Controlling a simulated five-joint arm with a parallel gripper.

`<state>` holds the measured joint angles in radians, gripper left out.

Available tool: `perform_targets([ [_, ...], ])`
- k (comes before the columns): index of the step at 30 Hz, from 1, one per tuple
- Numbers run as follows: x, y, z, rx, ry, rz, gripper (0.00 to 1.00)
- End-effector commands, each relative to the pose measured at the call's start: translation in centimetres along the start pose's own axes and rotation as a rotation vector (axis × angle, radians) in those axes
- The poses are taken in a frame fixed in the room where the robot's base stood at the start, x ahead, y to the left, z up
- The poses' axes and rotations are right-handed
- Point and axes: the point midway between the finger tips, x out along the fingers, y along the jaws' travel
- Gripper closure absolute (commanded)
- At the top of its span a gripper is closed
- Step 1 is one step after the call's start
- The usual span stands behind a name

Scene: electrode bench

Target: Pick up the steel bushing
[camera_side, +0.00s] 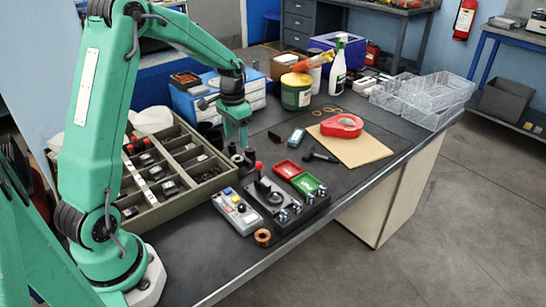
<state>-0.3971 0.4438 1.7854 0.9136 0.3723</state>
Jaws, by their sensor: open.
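My gripper (236,138) hangs at the end of my green arm, pointing down over the dark bench, with its jaws apart. Small dark grey ring-like parts stand just below it, by the right edge of the compartment tray; one grey part (249,153) may be the steel bushing, but it is too small to be sure. My gripper appears above these parts, and I see nothing between its jaws. A copper-brown bushing (262,237) lies near the bench's front edge, well away from my gripper.
The compartment tray (213,187) stands left of the gripper. A grey button box (236,212) and a black fixture with a red-knobbed lever (265,190) stand in front. Red (287,169) and green (308,184) trays lie right. Bare bench (270,121) lies behind.

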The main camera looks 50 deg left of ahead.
Motion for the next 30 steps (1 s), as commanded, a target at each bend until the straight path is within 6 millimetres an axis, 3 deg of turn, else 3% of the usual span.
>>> perform_targets([
  [13, 2.4, 0.1, 0.1, 0.0, -0.001, 0.0, 0.43],
  [23, 3.1, 0.1, 0.1, 0.0, 0.0, 0.0, 0.43],
  [30, 5.5, 0.3, 0.3, 0.0, -0.002, 0.001, 0.43],
])
